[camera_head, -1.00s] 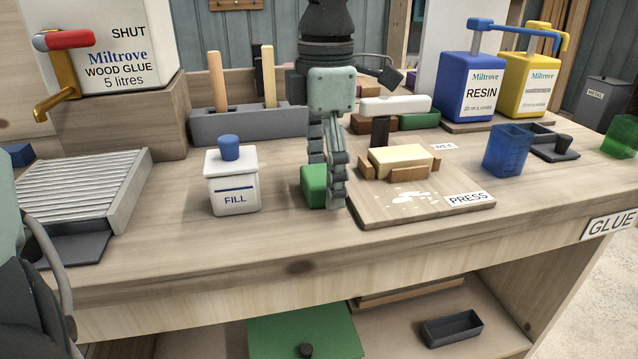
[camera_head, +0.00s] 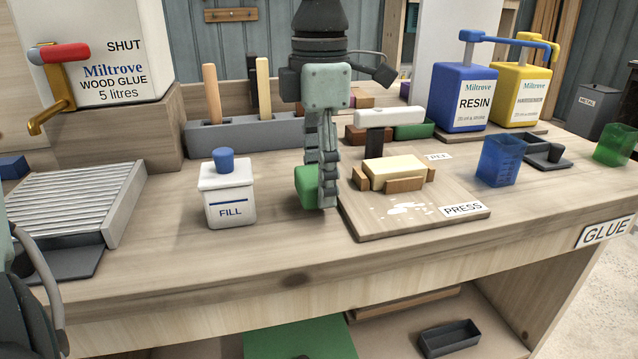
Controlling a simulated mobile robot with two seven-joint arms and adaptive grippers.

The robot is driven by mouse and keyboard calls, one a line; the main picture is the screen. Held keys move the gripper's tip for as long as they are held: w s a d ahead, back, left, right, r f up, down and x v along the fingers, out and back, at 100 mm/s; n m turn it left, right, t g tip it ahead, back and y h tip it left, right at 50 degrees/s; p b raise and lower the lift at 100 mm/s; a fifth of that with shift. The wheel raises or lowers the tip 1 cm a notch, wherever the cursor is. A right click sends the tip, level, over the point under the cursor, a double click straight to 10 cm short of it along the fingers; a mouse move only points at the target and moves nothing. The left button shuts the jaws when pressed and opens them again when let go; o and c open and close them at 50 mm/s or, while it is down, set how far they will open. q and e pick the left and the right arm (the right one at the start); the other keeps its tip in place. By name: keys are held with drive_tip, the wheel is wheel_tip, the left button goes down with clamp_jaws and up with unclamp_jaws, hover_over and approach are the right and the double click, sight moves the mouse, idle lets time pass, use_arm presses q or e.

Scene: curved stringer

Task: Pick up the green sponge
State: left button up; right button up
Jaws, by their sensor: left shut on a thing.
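The green sponge (camera_head: 306,187) is at the middle of the bench, left of the press board. My left gripper (camera_head: 320,190) points down with its fingers shut on the sponge. The fingers cover the sponge's right side; its left part shows, slightly tilted. I cannot tell clearly whether its underside is clear of the bench top. My right gripper is not in view.
The white FILL bottle (camera_head: 229,192) stands close on the left. The press board (camera_head: 400,215) with a cream block (camera_head: 393,171) in wooden stops is close on the right. A grey rack (camera_head: 225,138) is behind. The bench front (camera_head: 290,265) is clear.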

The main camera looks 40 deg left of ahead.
use_arm(q)
wheel_tip(320, 180, up, 7)
drive_tip(key=shift+w+r+p, duration=0.1)
drive_tip(key=shift+r+p, duration=0.1)
drive_tip(key=shift+p, duration=0.1)
wheel_tip(320, 180, up, 19)
drive_tip(key=p, duration=0.2)
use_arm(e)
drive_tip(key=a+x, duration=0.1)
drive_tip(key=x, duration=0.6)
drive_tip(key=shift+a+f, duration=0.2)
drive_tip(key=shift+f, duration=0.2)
